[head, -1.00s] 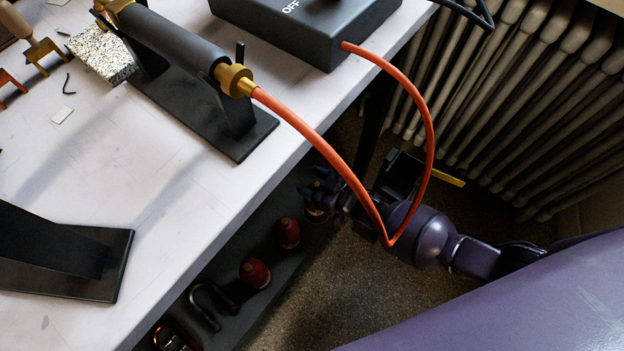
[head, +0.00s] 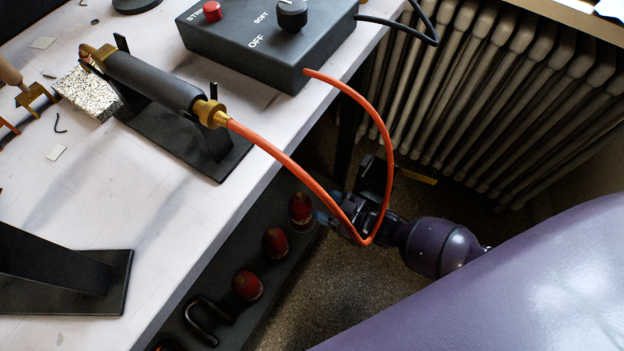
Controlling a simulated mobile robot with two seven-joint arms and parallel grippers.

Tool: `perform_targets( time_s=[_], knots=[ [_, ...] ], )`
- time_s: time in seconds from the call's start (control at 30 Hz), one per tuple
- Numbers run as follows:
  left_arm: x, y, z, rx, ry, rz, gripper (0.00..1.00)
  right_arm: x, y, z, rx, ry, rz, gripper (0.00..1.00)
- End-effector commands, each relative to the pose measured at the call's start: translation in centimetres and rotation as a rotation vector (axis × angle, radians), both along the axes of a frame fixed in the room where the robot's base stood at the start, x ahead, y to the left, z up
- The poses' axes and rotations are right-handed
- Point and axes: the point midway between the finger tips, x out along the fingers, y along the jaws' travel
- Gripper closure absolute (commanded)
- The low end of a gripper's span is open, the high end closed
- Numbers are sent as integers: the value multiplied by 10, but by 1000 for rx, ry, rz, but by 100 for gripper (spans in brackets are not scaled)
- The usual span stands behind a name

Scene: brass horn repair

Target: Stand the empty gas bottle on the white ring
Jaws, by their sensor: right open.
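Three small red bottles stand in a row on a dark low shelf beside the bench: a far one (head: 301,208), a middle one (head: 275,242) and a near one (head: 247,286). I cannot tell which is the empty gas bottle. My right gripper (head: 328,218) is open and low, just right of the far bottle and apparently apart from it. The orange hose partly covers the gripper and wrist. No white ring is visible. My left gripper is out of view.
The orange hose (head: 378,118) loops from the control box (head: 275,55) past my right wrist to the torch (head: 155,80) on its stand. The pale bench edge overhangs the dark shelf (head: 225,270). A radiator (head: 480,90) stands behind. A dark hook (head: 205,318) lies near the bottles.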

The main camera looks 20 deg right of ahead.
Motion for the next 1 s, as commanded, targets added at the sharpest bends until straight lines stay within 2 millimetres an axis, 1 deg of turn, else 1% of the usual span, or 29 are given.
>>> perform_targets(
  time_s=[0.03, 0.1, 0.3, 0.8, 0.87, 0.9, 0.97, 1.0],
  knots=[
    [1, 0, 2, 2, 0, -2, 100, -4, -4, 4, 0, -4, -1, 38],
    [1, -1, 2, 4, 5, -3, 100, -9, -7, 5, 1, -3, 0, 38],
    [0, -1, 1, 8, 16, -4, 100, -17, -12, 4, 1, -1, 0, 38],
    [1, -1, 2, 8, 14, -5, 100, -16, -12, 5, 0, -2, 0, 38],
    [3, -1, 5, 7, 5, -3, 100, -12, -12, 11, 1, -12, 0, 38],
    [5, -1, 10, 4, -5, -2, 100, -7, -12, 20, 0, -23, 0, 38],
    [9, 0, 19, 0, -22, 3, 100, 5, -12, 39, 1, -51, 0, 38],
    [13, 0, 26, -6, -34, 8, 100, 15, -12, 56, 1, -77, 0, 38]
  ],
)
